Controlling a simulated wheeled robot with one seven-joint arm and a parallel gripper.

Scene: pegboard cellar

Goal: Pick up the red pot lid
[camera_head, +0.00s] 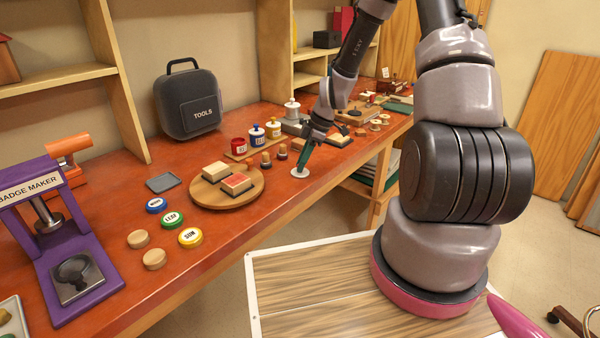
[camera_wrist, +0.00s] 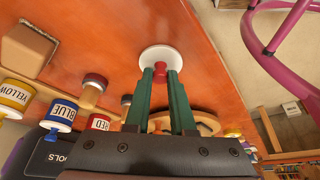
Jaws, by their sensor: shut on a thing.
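The red pot lid is a white disc (camera_head: 299,173) with a red knob, near the front edge of the orange bench. In the wrist view the disc (camera_wrist: 161,54) lies just beyond my fingertips, the red knob (camera_wrist: 160,71) between them. My gripper (camera_head: 302,163) points down at the lid; its green fingers (camera_wrist: 160,75) are shut on the knob. The disc is at or very near the bench top; I cannot tell if it touches. The red pot (camera_head: 238,148) stands open, left of my gripper, its label showing in the wrist view (camera_wrist: 99,123).
The blue pot (camera_head: 257,136) and yellow pot (camera_head: 273,129) stand behind the red one. A round wooden board (camera_head: 206,196) with two blocks lies left. Stampers (camera_head: 282,152) stand close to my gripper's left. Bare bench surface (camera_head: 240,242) lies along the front edge.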

